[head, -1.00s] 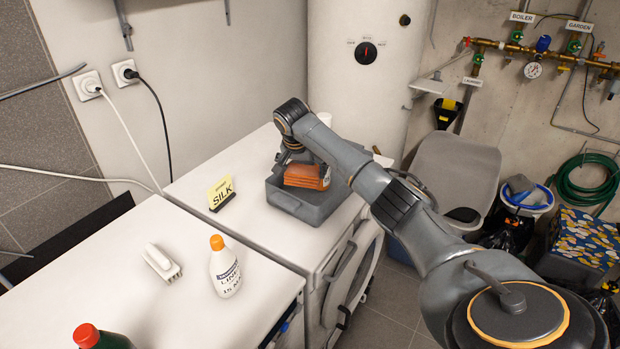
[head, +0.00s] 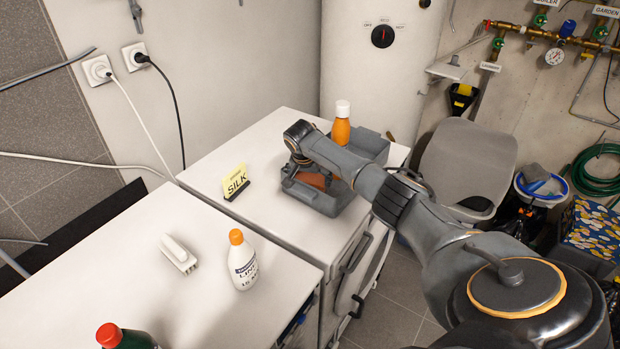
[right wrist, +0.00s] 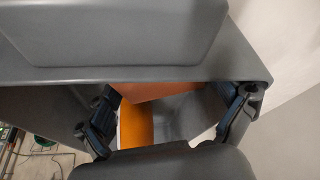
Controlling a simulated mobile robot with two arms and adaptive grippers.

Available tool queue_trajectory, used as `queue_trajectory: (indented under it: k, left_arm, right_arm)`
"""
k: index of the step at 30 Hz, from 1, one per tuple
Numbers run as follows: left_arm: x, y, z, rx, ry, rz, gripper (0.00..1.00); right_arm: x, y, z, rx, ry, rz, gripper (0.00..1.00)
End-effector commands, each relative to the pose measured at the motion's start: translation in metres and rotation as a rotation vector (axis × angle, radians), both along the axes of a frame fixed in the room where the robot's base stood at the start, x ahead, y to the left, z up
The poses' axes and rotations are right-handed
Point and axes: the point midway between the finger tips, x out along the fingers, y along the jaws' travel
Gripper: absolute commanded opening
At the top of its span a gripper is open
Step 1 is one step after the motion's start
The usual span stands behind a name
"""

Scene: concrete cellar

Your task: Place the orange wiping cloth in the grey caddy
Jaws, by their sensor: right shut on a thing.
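The orange wiping cloth (head: 313,180) is low in the front part of the grey caddy (head: 318,201), below its rim and partly hidden by my arm. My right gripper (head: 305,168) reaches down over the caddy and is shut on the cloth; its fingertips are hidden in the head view. In the right wrist view my right gripper's (right wrist: 170,115) two dark fingers stand on either side, with the cloth (right wrist: 158,90) between them. Whether the cloth touches the caddy floor, I cannot tell. My left gripper is out of view.
An orange bottle with a white cap (head: 341,128) stands upright at the caddy's back.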

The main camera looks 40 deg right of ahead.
Motion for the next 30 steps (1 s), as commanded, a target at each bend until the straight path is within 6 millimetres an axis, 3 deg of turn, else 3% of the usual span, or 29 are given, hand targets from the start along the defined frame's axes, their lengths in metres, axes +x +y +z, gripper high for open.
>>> queue_trajectory:
  k: [5, 12, 13, 24, 30]
  left_arm:
    - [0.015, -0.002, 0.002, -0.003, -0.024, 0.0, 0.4]
    - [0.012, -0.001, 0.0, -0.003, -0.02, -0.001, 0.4]
    - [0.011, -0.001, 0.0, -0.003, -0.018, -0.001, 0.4]
    - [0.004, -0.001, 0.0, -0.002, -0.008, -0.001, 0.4]
    - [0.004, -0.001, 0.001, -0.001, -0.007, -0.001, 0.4]
  right_arm:
    - [0.001, 0.0, -0.002, 0.0, -0.003, 0.0, 0.67]
    - [0.0, 0.0, -0.006, 0.001, -0.002, 0.001, 0.67]
    - [0.001, 0.0, -0.005, 0.0, -0.002, 0.001, 0.99]
    - [0.001, 0.0, -0.004, -0.001, -0.003, 0.001, 1.0]
    - [-0.002, 0.005, 0.012, 0.0, -0.004, 0.002, 1.0]
